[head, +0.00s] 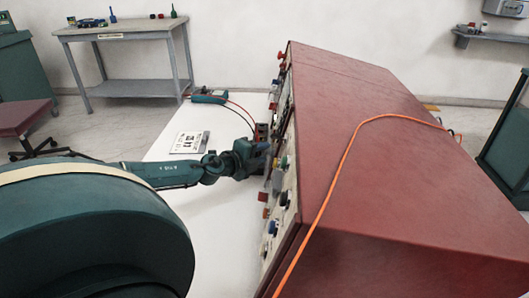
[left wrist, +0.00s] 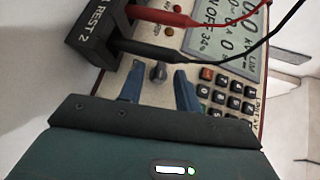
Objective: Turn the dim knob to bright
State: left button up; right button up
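A small grey knob (left wrist: 158,72) sits on the pale control panel in the left wrist view; its label is too blurred to read. My left gripper (left wrist: 158,82) is open, its two blue fingers on either side of the knob with visible gaps, so they do not appear to grip it. In the head view my left gripper (head: 262,157) is at the panel face on the left side of the red console (head: 370,130). There the knob is hidden behind the gripper. My right gripper is in neither view.
A black probe holder (left wrist: 95,38) with a red probe (left wrist: 160,16) and a black probe (left wrist: 150,48) sits beside the knob. A display (left wrist: 228,35) and keypad (left wrist: 220,97) lie to its right. An orange cable (head: 340,170) crosses the console. Several coloured buttons line the panel.

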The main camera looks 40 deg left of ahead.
pick_arm(q)
jog(key=shift+w+f, duration=0.1)
jog(key=shift+w, duration=0.5)
jog(key=shift+w+f, duration=0.1)
jog(key=shift+w, duration=0.1)
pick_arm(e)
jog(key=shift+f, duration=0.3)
